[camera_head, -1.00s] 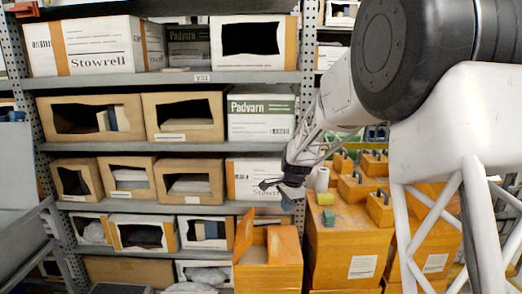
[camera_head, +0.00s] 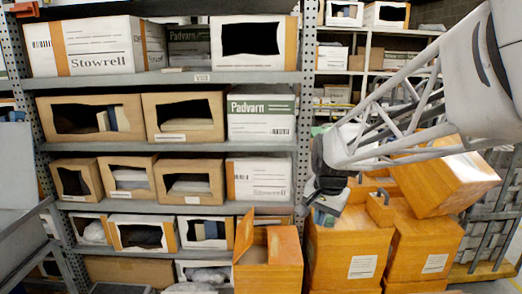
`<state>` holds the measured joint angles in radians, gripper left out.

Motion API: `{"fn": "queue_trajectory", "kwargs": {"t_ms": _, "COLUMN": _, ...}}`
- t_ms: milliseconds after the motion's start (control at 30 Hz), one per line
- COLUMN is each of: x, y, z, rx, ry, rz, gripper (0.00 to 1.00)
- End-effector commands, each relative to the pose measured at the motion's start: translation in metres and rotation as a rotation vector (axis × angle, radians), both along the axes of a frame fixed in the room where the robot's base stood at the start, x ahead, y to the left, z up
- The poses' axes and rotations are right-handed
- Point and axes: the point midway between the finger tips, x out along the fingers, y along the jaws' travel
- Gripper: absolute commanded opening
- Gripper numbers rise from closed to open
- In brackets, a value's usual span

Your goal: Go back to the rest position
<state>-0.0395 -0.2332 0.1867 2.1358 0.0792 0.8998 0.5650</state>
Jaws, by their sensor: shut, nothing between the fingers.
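My gripper (camera_head: 310,207) is in the middle right of the head view, at the end of my arm, which reaches in from the upper right. It is shut and holds nothing that I can see. It hangs in front of or above the top of an orange wooden box (camera_head: 338,255) with a white label; I cannot tell whether they touch. A small grey-green patch shows beside the fingers, too unclear to name.
A second labelled wooden box (camera_head: 430,245) stands to the right, with a large tilted wooden box (camera_head: 450,185) above it, partly behind my arm. An open-flapped wooden box (camera_head: 268,265) is left of the gripper. A shelf rack (camera_head: 180,146) with cartons fills the left.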

Motion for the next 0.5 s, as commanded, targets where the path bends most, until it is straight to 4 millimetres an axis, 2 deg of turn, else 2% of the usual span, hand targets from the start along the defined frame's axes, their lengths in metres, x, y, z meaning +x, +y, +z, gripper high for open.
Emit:
{"fn": "queue_trajectory", "kwargs": {"t_ms": 33, "x": -0.014, "y": -0.003, "z": 0.004, "rx": -0.006, "ry": -0.008, "rz": 0.023, "gripper": 0.0}}
{"fn": "queue_trajectory", "kwargs": {"t_ms": 167, "x": -0.047, "y": -0.009, "z": 0.009, "rx": -0.028, "ry": -0.023, "rz": 0.09, "gripper": 0.0}}
{"fn": "queue_trajectory", "kwargs": {"t_ms": 500, "x": -0.132, "y": -0.022, "z": 0.012, "rx": -0.085, "ry": -0.057, "rz": 0.267, "gripper": 0.0}}
